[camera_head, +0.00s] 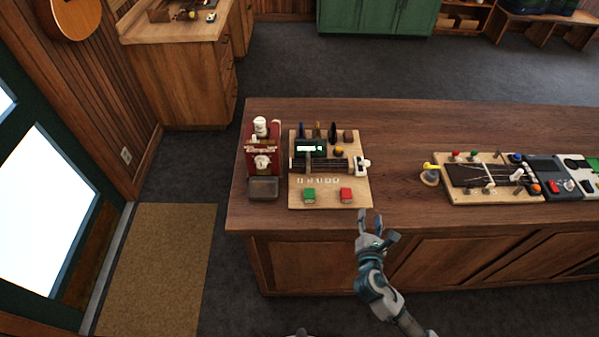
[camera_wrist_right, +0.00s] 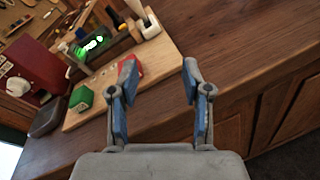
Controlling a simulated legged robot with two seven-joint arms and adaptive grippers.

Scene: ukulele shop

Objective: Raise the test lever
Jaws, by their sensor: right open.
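A wooden test board (camera_head: 359,203) lies on the counter. It carries a small display with green characters (camera_head: 310,148), a green block (camera_head: 309,195) and a red block (camera_head: 346,195). A white-handled lever (camera_head: 361,165) stands at its right edge; I cannot tell for sure that it is the test lever. A white handle (camera_wrist_right: 151,24) shows in the wrist view, past the fingers. My right gripper (camera_head: 378,225) is open and empty near the counter's front edge, apart from the board. Both its fingers (camera_wrist_right: 160,78) show spread in the wrist view. My left gripper is not in view.
A red machine (camera_head: 262,142) with a dark tray (camera_head: 263,188) stands left of the board. Farther right are a second wooden board (camera_head: 457,198) with strings and knobs, a yellow-topped item (camera_head: 430,175) and dark devices (camera_head: 548,175). The counter (camera_head: 398,150) between the boards is clear.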

